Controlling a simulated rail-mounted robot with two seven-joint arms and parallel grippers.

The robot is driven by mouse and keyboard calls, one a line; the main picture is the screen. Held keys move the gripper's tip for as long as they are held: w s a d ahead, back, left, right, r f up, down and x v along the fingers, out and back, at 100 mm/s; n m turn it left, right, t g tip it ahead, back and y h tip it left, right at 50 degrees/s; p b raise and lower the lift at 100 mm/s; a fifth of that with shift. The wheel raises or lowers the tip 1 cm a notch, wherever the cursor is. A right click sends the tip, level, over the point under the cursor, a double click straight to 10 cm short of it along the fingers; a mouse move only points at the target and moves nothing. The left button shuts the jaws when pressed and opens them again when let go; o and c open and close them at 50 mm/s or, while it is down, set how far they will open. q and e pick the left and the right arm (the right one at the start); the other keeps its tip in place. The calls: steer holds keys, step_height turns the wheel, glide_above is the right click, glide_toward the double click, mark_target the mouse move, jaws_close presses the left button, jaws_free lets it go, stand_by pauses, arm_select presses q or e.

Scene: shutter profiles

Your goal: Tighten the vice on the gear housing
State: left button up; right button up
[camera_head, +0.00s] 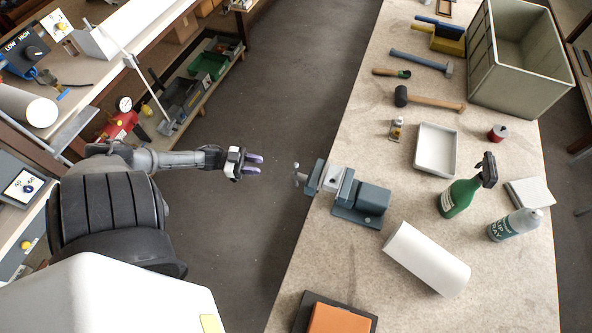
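The blue-grey vice (371,199) is at the left edge of the long bench, with its handle (296,175) sticking out to the left over the edge. A pale grey block, seemingly the gear housing (333,178), sits between the vice jaws; whether both jaws touch it I cannot tell. My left gripper (255,164) reaches in from the left, over the floor gap. Its two purple-tipped fingers are apart with nothing between them. They point at the handle and are a short way left of it, not touching. My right gripper is out of view.
An orange-topped item (341,318) lies in front. Floor separates the bench from the left shelves.

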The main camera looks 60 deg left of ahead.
mark_target(296, 174)
arm_select(q)
steer(key=shift+h, duration=0.3)
steer(key=x, duration=0.4)
steer(key=p+x, duration=0.1)
steer(key=x, duration=0.8)
steer(key=shift+w+d+r+p, duration=0.2)
steer(key=shift+d+r+p, duration=0.1)
steer(key=shift+d+p, duration=0.1)
jaws_close()
